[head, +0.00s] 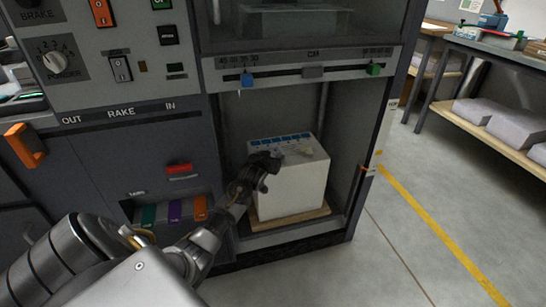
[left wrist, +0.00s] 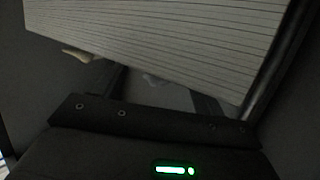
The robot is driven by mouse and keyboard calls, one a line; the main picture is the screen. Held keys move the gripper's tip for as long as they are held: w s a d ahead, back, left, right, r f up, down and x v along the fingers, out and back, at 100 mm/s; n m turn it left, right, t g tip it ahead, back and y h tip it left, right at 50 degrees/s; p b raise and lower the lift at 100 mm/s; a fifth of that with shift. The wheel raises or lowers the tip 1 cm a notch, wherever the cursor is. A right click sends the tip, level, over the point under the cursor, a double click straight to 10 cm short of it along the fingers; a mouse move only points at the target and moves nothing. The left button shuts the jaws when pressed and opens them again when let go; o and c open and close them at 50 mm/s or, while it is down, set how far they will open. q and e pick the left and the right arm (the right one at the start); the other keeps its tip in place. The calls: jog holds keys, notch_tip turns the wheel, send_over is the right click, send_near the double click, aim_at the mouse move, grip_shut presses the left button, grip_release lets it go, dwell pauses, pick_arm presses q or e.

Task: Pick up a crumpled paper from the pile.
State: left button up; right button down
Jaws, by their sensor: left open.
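A white paper pile (head: 300,188) stands on a wooden board inside the open bay of the grey machine. A greyish, uneven patch on its top, perhaps crumpled paper (head: 298,151), lies just right of my left gripper (head: 268,168). That gripper is open, at the pile's upper left front edge; I cannot tell whether it touches. In the dim left wrist view the pile's finely lined side (left wrist: 165,35) fills the top, with the open fingers (left wrist: 150,90) below it. Small pale scraps (left wrist: 80,54) show at its edge. My right gripper is not in view.
The wooden board (head: 290,218) lies on the bay floor. Bay walls close in on both sides, and a rail with blue and green sliders (head: 312,72) crosses above. Shelves with paper stacks (head: 515,125) stand at right. The floor (head: 430,195) there is clear.

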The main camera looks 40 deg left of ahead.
pick_arm(q)
jog(key=c, duration=1.1)
